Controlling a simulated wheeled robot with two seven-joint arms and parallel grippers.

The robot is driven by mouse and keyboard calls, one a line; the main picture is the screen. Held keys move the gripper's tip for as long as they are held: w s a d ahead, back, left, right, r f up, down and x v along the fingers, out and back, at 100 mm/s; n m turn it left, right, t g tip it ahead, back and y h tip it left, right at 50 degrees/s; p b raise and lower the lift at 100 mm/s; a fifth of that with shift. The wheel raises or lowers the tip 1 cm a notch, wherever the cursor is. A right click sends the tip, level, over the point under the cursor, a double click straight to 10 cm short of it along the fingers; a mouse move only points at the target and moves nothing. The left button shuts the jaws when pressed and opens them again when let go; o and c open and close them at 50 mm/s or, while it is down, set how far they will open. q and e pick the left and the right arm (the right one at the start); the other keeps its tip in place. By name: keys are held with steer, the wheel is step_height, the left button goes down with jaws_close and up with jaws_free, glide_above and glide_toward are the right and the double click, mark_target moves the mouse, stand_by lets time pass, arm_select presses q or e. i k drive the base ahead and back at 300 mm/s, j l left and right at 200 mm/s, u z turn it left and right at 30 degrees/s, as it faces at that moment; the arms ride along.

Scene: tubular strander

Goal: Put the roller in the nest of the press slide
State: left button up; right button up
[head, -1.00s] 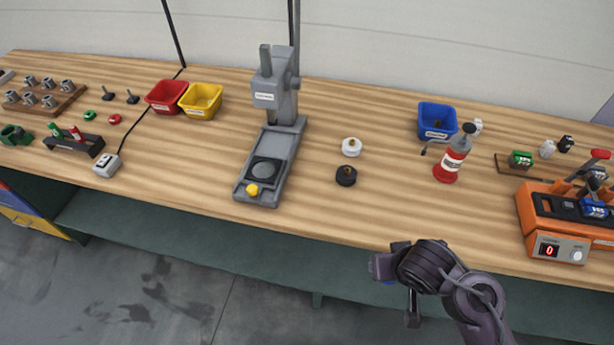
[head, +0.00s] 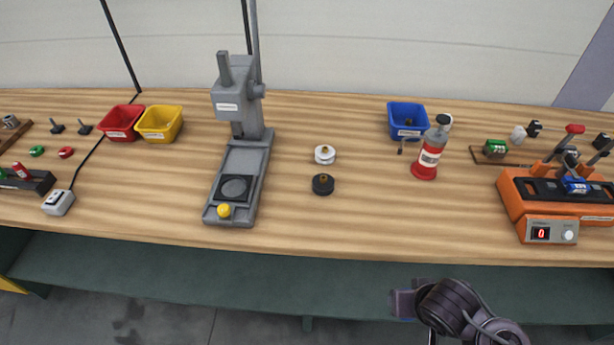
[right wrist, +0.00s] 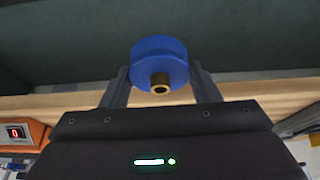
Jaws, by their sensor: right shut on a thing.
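A blue roller (right wrist: 159,61) with a brass hub is between the fingers of my right gripper (right wrist: 160,78) in the right wrist view. My right gripper is shut on it. In the head view my right arm is at the bottom right, in front of the bench edge, and the roller is mostly hidden there. The grey press (head: 238,105) stands left of centre on the bench. My left gripper is not in view.
A white roller (head: 325,154) and a black roller (head: 323,184) lie right of the press. Red (head: 120,123) and yellow (head: 160,122) bins stand left. The bench front by the black roller is clear.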

mark_target(233, 188)
steer(key=j+z, duration=0.2)
steer(key=j, duration=0.55)
steer(key=j+z, duration=0.25)
steer(key=j, duration=0.5)
steer(key=j+z, duration=0.2)
steer(key=j, duration=0.55)
steer(key=k, duration=0.05)
